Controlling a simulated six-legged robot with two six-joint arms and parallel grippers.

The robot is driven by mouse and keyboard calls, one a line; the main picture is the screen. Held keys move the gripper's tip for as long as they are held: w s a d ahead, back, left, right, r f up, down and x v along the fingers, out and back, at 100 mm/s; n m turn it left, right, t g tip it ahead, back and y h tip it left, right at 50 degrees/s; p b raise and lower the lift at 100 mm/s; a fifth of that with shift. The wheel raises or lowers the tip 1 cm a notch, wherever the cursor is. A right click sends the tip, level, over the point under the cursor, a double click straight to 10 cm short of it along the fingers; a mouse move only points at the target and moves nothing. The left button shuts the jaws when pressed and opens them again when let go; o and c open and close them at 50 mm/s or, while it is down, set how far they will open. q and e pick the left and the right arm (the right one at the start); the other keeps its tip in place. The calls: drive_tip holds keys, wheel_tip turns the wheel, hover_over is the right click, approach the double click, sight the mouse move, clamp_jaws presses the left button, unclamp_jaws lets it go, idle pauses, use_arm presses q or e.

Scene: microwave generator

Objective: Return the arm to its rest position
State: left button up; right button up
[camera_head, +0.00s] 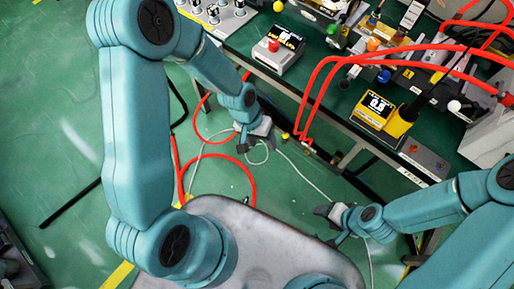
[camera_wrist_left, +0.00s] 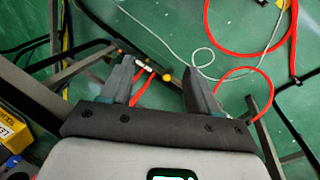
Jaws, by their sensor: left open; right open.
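My left arm comes in from the left in the head view and bends down to the left gripper (camera_head: 262,136). This gripper hangs beside the bench's front edge, over the floor. In the left wrist view its two dark fingers (camera_wrist_left: 165,88) are apart, with nothing held between them. My right arm comes in from the right, and its gripper (camera_head: 335,226) is in front of the bench, near my grey base. Its fingers are apart and no object shows in them.
The green-topped bench (camera_head: 322,92) carries a box with a red button (camera_head: 285,50), a yellow meter (camera_head: 383,112) and several other devices. Red hoses (camera_head: 318,75) loop over its edge. Red and white cables (camera_head: 238,160) lie on the green floor, which is open at left.

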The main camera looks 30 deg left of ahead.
use_arm(q)
drive_tip(key=shift+s+d+f, duration=0.1)
drive_tip(key=shift+s+f, duration=0.2)
drive_tip(key=shift+s, duration=0.25)
use_arm(e)
drive_tip(key=shift+s, duration=0.4)
use_arm(q)
drive_tip(key=s+d+f+n, duration=0.1)
drive_tip(key=s+d+f, duration=0.1)
drive_tip(key=s+f, duration=0.5)
drive_tip(key=s, duration=0.3)
drive_tip(key=shift+d+f, duration=0.2)
drive_tip(key=shift+d, duration=0.15)
